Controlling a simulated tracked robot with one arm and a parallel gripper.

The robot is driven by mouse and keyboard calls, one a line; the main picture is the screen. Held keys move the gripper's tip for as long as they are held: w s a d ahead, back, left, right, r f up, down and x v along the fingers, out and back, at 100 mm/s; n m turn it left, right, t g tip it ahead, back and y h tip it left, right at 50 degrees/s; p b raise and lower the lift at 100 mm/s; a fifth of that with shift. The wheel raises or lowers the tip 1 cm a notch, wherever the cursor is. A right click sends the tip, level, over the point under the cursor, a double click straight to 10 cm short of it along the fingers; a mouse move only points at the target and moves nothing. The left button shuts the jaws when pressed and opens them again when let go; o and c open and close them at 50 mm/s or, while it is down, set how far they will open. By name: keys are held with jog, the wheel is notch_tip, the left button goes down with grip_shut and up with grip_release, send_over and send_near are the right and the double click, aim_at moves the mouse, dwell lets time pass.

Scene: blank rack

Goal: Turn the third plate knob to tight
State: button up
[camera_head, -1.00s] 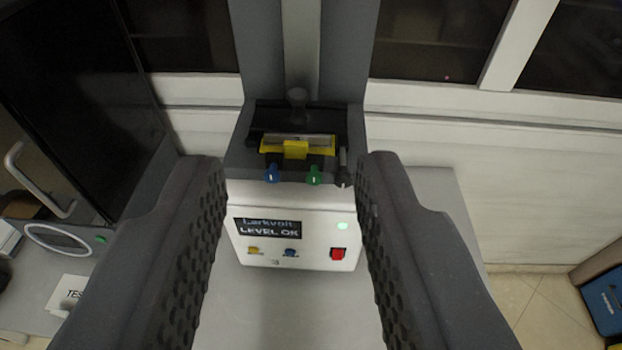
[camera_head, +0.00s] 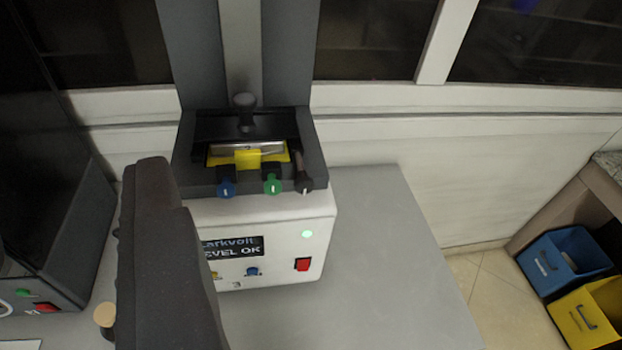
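A white machine (camera_head: 320,225) with a dark upper tray stands on the grey table. Along its upper front edge are a blue knob (camera_head: 226,189), a green knob (camera_head: 272,185) and, third from the left, a dark knob (camera_head: 304,184) with a pale mark. A yellow-edged plate (camera_head: 247,158) lies behind them. The display (camera_head: 240,246) reads "LEVEL OK", its left end hidden. My gripper (camera_head: 152,180) shows as one dark finger shape at the lower left, overlapping the machine's left side in the picture. Its other finger cannot be made out, and it appears apart from the knobs.
The lower panel has a small blue knob (camera_head: 253,271), a red switch (camera_head: 303,264) and a green light (camera_head: 307,234). A grey column (camera_head: 240,50) rises behind. The table (camera_head: 390,260) is clear to the right. Blue (camera_head: 565,258) and yellow (camera_head: 590,310) bins stand at far right.

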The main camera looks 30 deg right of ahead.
jog(key=w+d+f, duration=0.4)
jog(key=w+f, duration=0.1)
jog(key=f, duration=0.3)
jog(key=m+t+h+p, duration=0.2)
jog(key=m+h+p, duration=0.1)
jog(key=h+p, duration=0.3)
send_near(305, 188)
jog(key=r+y, duration=0.1)
jog(key=shift+d+f+x, duration=0.15)
jog(key=shift+x, duration=2.15)
jog(key=shift+d+f+x, duration=0.1)
jog(key=shift+f+x, duration=0.1)
jog(key=shift+x, duration=2.05)
jog(key=c, duration=0.7)
